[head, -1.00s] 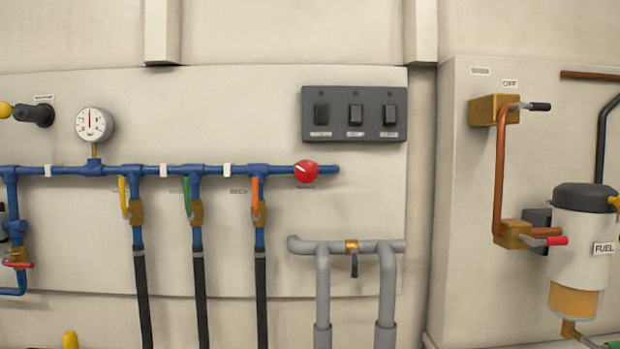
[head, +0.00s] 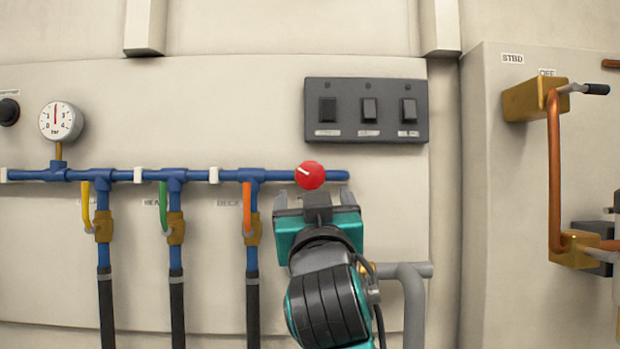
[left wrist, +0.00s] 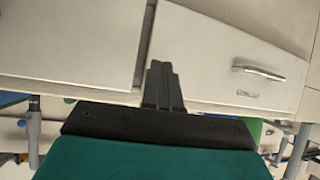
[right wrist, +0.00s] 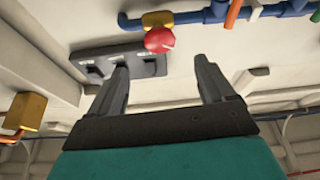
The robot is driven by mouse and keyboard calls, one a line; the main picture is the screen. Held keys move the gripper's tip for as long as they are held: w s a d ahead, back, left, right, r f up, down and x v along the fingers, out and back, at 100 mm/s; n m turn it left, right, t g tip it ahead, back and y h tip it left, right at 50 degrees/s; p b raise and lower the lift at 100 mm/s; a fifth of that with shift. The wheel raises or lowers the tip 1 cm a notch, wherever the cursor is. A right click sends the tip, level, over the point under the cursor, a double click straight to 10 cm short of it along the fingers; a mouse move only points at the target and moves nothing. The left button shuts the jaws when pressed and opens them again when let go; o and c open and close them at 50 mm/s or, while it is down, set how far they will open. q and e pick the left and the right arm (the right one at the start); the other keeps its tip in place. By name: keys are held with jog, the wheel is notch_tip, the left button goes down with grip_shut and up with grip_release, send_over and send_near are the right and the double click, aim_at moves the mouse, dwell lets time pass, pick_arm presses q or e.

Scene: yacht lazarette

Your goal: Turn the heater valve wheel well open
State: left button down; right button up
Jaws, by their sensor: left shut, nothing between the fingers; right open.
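The round red valve wheel (head: 310,175) sits near the right end of the blue pipe on the wall panel. A short white mark on it points to the upper left. My right gripper (head: 314,197) is just below it in the head view, fingers open and spread to either side. In the right wrist view the wheel (right wrist: 159,39) shows beyond and between the open fingertips (right wrist: 160,62), apparently not gripped. Any contact is hard to judge. My left gripper (left wrist: 160,66) shows only in its wrist view, shut and empty, away from the wheel.
A dark switch panel (head: 366,110) is just above right of the wheel. Yellow (head: 86,205), green (head: 163,208) and orange (head: 247,208) lever valves hang left of it. A gauge (head: 61,121) is farther left; grey pipes (head: 412,300) are below. A cabinet handle (left wrist: 264,73) is near the left gripper.

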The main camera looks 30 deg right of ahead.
aim_at(311, 175)
jog(key=x, duration=0.9)
jog(key=shift+w+d+r+p, duration=0.2)
jog(key=shift+w+p, duration=0.1)
jog(key=shift+p, duration=0.1)
jog(key=shift+w+d+r, duration=0.25)
jog(key=shift+w, duration=0.4)
pick_arm(q)
jog(key=shift+s+a+f, duration=0.15)
jog(key=shift+s+a, duration=0.15)
jog(key=shift+s, duration=0.05)
